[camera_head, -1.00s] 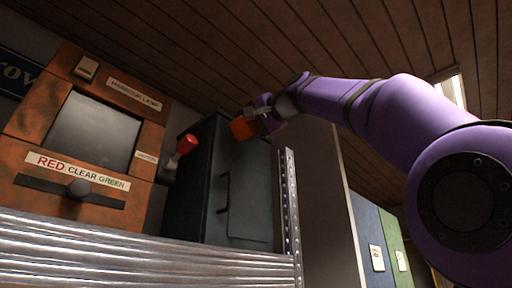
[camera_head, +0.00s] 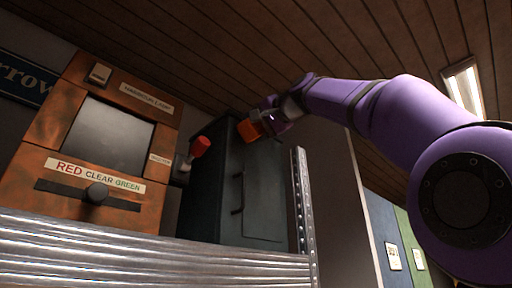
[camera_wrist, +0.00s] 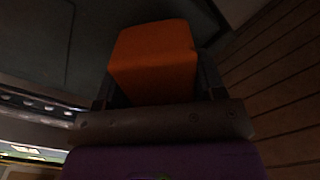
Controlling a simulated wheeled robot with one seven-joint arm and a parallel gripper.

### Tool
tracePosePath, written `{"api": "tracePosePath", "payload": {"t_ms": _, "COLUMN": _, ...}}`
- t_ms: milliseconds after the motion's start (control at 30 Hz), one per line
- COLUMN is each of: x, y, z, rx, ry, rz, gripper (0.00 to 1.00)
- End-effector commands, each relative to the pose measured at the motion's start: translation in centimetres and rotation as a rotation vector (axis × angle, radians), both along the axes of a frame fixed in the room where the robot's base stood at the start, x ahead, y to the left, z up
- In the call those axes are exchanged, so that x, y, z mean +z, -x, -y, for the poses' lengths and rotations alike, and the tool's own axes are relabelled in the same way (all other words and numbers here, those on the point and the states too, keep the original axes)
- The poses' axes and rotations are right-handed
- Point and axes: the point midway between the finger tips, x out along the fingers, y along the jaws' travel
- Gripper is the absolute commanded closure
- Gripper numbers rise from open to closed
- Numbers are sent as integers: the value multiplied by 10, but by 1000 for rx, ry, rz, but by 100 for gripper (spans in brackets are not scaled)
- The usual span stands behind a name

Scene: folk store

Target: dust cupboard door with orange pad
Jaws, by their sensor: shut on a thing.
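The dark grey-green cupboard (camera_head: 222,190) stands on the metal shelf, right of the orange machine. Its door (camera_head: 264,195) faces me at an angle, with a dark handle on its left side. My gripper (camera_head: 262,125) is shut on the orange pad (camera_head: 248,130) near the top of the cupboard door. In the wrist view the orange pad (camera_wrist: 152,60) sits between the fingers, with a dark surface beyond it. I cannot tell whether the pad touches the door.
An orange machine (camera_head: 60,150) with a grey screen and a "RED CLEAR GREEN" label stands at left. A red-headed object (camera_head: 201,146) is between it and the cupboard. A perforated metal post (camera_head: 304,205) rises at the right end of the corrugated shelf (camera_head: 150,262).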

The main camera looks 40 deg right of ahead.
Motion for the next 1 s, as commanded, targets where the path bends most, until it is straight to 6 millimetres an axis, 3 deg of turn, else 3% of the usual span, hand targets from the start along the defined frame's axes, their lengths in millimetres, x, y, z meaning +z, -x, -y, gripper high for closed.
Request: {"api": "tracePosePath", "payload": {"t_ms": 1000, "x": 0, "y": -16, "z": -1, "rx": 1, "ry": 0, "rz": 1, "gripper": 56}}
